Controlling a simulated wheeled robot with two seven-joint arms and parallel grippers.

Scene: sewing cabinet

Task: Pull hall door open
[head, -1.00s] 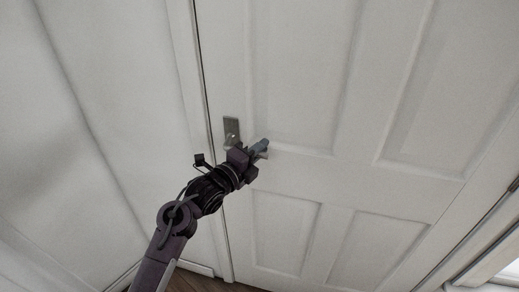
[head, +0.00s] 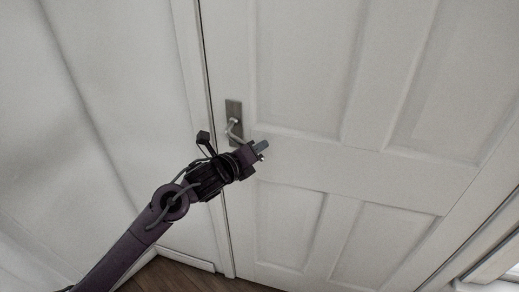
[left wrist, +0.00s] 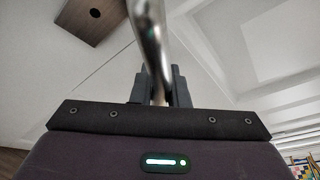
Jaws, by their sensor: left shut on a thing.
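The white panelled hall door (head: 300,60) fills the middle and right of the head view. It looks flush with its frame. Its metal plate (head: 234,107) and lever handle (head: 233,128) are near the left edge of the door, and the lever slopes down. My left gripper (head: 262,148) is at the lever's lower end, shut on it. In the left wrist view the shiny lever (left wrist: 150,38) passes between the two dark fingers (left wrist: 158,85), and the plate (left wrist: 93,18) is at the upper left. My right gripper is out of view.
A white wall (head: 110,110) stands to the left of the door frame (head: 192,80). Wooden floor (head: 185,277) shows at the bottom. A pale ledge or frame (head: 490,262) is at the lower right. No loose object stands before the door.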

